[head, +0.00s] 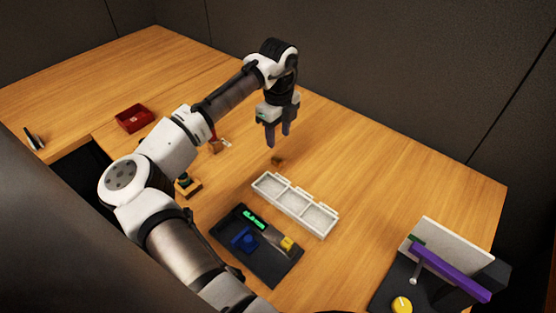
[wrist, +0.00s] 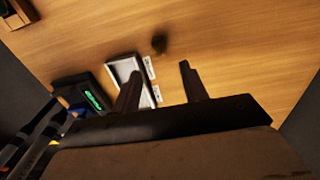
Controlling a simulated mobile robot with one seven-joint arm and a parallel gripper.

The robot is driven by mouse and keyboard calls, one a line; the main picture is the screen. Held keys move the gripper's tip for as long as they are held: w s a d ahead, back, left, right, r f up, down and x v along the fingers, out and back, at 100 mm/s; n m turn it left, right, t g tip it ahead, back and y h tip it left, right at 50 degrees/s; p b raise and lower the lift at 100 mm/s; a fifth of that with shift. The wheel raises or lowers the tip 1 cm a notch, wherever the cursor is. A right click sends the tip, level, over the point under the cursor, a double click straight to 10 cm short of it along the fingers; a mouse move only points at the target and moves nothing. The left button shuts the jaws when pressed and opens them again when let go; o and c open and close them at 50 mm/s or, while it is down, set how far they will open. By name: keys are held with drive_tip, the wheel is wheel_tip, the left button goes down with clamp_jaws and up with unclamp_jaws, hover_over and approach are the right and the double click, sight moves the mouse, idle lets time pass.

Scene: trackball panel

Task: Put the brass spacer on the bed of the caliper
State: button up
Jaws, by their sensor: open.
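A small block with a dark top (head: 188,187) stands near my arm. A red box (head: 134,118) is at left. A panel with a purple bar (head: 450,273) stands at right. The back right table is clear.

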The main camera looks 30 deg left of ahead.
sight(277, 159)
wheel_tip(277, 159, down, 4)
drive_tip(key=shift+r, duration=0.2)
drive_tip(key=shift+s+a+f+p, duration=0.1)
drive_tip(key=shift+f+p, duration=0.55)
drive_tip(key=shift+f, duration=0.75)
drive_tip(key=shift+a+f+p, duration=0.1)
drive_tip(key=shift+f+p, duration=0.55)
drive_tip(key=shift+f, duration=0.75)
clamp_jaws()
